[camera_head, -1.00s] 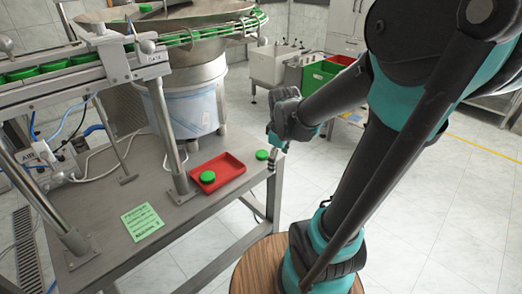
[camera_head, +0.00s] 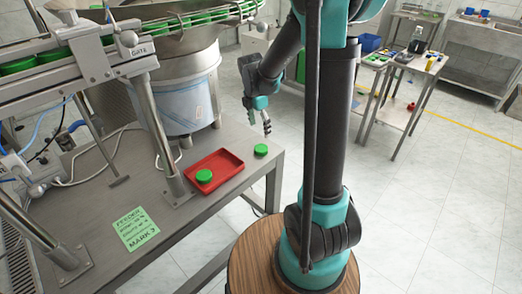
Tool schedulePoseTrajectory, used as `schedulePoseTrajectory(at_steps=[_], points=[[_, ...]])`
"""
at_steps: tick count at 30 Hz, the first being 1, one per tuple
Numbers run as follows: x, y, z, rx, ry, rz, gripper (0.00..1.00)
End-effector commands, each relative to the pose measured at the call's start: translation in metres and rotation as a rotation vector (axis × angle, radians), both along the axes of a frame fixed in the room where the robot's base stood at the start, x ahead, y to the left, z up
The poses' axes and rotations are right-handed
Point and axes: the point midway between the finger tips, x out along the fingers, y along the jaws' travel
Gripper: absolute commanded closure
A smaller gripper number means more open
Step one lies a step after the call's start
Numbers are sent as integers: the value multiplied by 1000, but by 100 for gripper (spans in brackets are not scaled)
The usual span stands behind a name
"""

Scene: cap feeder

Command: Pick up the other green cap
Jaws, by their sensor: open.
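A green cap (camera_head: 261,150) lies on the grey table top, just right of the red tray. Another green cap (camera_head: 204,176) lies in the red tray (camera_head: 229,163), towards its left end. My gripper (camera_head: 259,128) is open and empty. It hangs with its fingers pointing down, just above and behind the loose cap in the picture, apart from it as far as I can tell. The exact height of the fingertips over the table is hard to judge.
The feeder's chute (camera_head: 70,69) with green caps runs above the table's left side, on metal posts (camera_head: 157,125). A green note (camera_head: 137,228) lies on the table (camera_head: 195,218). A side table (camera_head: 405,74) with small items stands at the back right.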

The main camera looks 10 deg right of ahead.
Motion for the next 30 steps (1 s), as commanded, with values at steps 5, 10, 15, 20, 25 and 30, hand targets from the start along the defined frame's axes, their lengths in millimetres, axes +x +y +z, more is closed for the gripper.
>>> schedulePoseTrajectory(at_steps=[5,10,15,20,25,30], points=[[2,-4,-33,0,0,-1,25],[3,-6,-53,0,0,-1,25],[4,-6,-60,0,0,0,25],[9,-5,-77,0,0,-1,25],[12,-6,-98,0,0,-1,25],[12,-7,-109,0,0,-1,25]])
